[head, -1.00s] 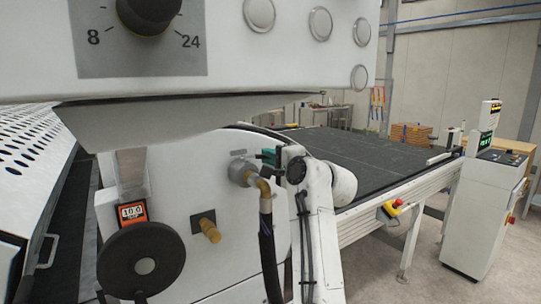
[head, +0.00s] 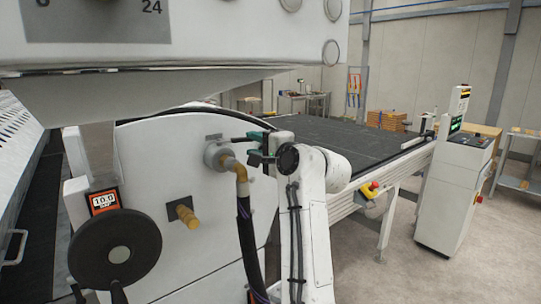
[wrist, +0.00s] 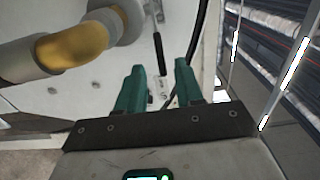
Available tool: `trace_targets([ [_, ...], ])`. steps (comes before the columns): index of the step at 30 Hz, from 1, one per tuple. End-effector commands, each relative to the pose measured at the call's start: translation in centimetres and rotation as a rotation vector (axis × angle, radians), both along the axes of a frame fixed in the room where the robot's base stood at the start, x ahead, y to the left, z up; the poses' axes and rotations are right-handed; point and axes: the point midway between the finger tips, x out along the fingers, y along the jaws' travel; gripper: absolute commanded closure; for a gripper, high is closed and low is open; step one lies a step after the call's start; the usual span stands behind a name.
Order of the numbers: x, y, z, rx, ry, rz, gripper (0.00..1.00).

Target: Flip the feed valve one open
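A grey round fitting (head: 216,154) with a brass elbow and a dark hose sits on the white machine side panel in the head view. The brass elbow fills the upper left of the wrist view (wrist: 72,48). A thin black lever (wrist: 159,55) shows beside the fitting, with a small pale tag at its lower end; I take it as the feed valve handle. My gripper (wrist: 158,85) has two green fingers, open and apart, with the lever's end in line with the gap. I cannot tell whether they touch it. My gripper (head: 257,148) is just right of the fitting.
A black handwheel (head: 116,252) and an orange 10.0 display (head: 104,201) are at lower left. A brass knob (head: 185,214) protrudes below the fitting. A dark conveyor (head: 340,140) and a white control cabinet (head: 457,190) stand to the right, with open floor around the cabinet.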

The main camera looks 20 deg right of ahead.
Motion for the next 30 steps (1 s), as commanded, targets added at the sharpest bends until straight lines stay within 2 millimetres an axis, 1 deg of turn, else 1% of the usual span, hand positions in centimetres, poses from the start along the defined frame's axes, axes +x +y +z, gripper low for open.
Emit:
trace_targets([
  [1, -1.0, -0.3, -0.3, 0.000, -0.002, -0.002, 0.64],
  [3, -2.2, -0.7, -0.3, -0.001, -0.003, -0.001, 0.64],
  [6, -3.7, -1.2, -0.2, 0.000, -0.002, -0.002, 0.64],
  [10, -5.3, -1.7, -0.2, -0.002, -0.001, -0.001, 0.64],
  [15, -6.3, -2.0, -0.1, 0.000, 0.001, 0.000, 0.64],
  [23, -6.4, -2.0, -0.1, 0.000, 0.001, 0.000, 0.64],
  [25, -6.4, -2.0, -0.1, -0.002, 0.002, 0.000, 0.69],
  [27, -6.5, -2.1, -0.8, -0.016, 0.011, -0.002, 0.75],
  [29, -6.7, -2.2, -2.3, -0.049, 0.031, -0.005, 0.81],
  [30, -7.0, -2.3, -3.8, -0.084, 0.051, -0.008, 0.85],
])
